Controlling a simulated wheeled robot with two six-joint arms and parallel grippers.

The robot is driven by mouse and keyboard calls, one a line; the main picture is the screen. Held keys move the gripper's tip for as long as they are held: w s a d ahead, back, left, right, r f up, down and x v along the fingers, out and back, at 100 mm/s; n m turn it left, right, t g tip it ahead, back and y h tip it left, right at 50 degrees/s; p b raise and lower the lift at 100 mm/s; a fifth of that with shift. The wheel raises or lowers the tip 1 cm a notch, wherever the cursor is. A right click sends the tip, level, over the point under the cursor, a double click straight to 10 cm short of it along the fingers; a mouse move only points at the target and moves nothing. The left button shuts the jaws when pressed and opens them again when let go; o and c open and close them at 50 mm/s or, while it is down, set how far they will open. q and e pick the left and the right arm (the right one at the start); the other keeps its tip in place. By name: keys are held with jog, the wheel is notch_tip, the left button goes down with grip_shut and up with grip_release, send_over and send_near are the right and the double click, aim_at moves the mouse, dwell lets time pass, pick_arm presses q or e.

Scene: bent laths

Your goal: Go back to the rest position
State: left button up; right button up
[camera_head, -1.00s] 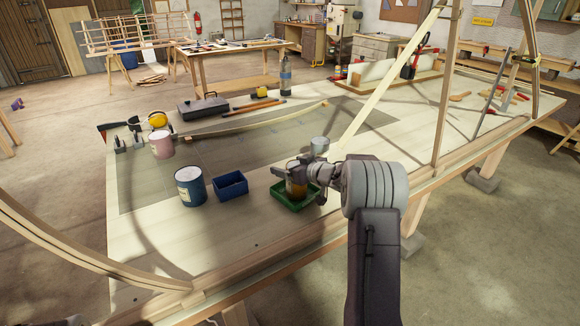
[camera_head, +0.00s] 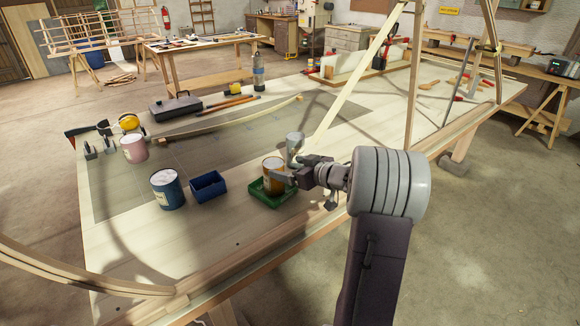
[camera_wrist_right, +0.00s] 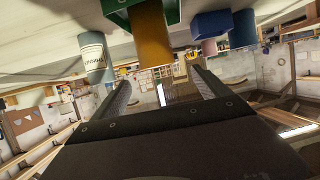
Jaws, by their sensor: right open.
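My right gripper (camera_head: 289,171) is open, low over the table and just right of an amber tin (camera_head: 273,176). The tin stands upright in a green tray (camera_head: 259,192). In the right wrist view the two fingers (camera_wrist_right: 160,80) are apart with nothing held between them. The amber tin also shows there (camera_wrist_right: 150,38), above the fingers in the picture, with the green tray (camera_wrist_right: 116,18) at the top. I cannot tell whether a fingertip touches the tin. My left gripper is not in view.
A grey container (camera_head: 295,143) stands close behind my right gripper. A blue box (camera_head: 208,187), a dark blue tin (camera_head: 167,190) and a pink tin (camera_head: 134,149) stand to the left. Upright laths (camera_head: 414,90) rise at the right; a bent lath (camera_head: 80,272) curves along the front left.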

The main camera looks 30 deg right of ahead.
dwell(0.3)
jog(key=w+a+r+g+y+p, duration=0.1)
jog(key=a+r+p, duration=0.2)
jog(key=a, duration=0.7)
jog(key=w+a+r+y+p, duration=0.1)
jog(key=a+r+p, duration=0.2)
jog(key=a, duration=0.8)
jog(key=s+f+m+g+h, duration=0.1)
jog(key=s+f+g, duration=0.1)
jog(key=s+f, duration=0.2)
jog(key=s+d+f+g+h, duration=0.1)
jog(key=s+f+g+h, duration=0.1)
jog(key=s+f, duration=0.2)
jog(key=s+f+m+g+h, duration=0.1)
jog(key=s+f+g, duration=0.1)
jog(key=s+f, duration=0.2)
jog(key=shift+s+d+m+g+p, duration=0.25)
jog(key=shift+s+m+g+p, duration=0.05)
jog(key=shift+s, duration=0.65)
jog(key=s+f+g, duration=0.4)
jog(key=s+g, duration=0.1)
jog(key=s, duration=0.6)
jog(key=shift+a+f, duration=0.15)
jog(key=shift+f, duration=0.1)
